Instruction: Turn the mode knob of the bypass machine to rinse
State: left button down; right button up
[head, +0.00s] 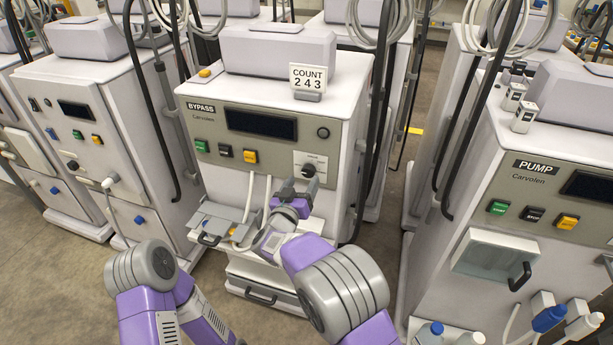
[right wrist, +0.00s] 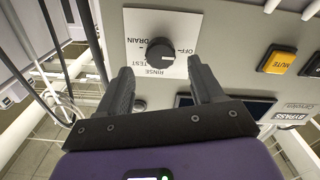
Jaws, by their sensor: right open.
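The bypass machine (head: 345,95) stands in the middle of the head view, with a BYPASS label on its sloped panel. Its black round mode knob (head: 309,170) sits on a white plate at the panel's lower right. In the right wrist view the knob (right wrist: 160,55) shows upside down, with OFF, DRAIN, RINSE and TEST around it. A pale mark shows on the knob, but its exact setting is hard to read. My right gripper (right wrist: 162,85) is open and empty, its fingers on either side of the view, short of the knob and apart from it. My left gripper is out of view.
Green, black and yellow buttons (head: 250,156) lie left of the knob. A COUNT 243 sign (head: 308,78) stands on top. A grey tray with tubing (head: 215,222) juts out below the panel. The pump machine (head: 540,165) stands at right.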

aim_at(307, 173)
jog(key=shift+x, duration=2.35)
jog(key=shift+f, duration=0.1)
jog(key=c, duration=1.1)
jog(key=shift+o, duration=0.2)
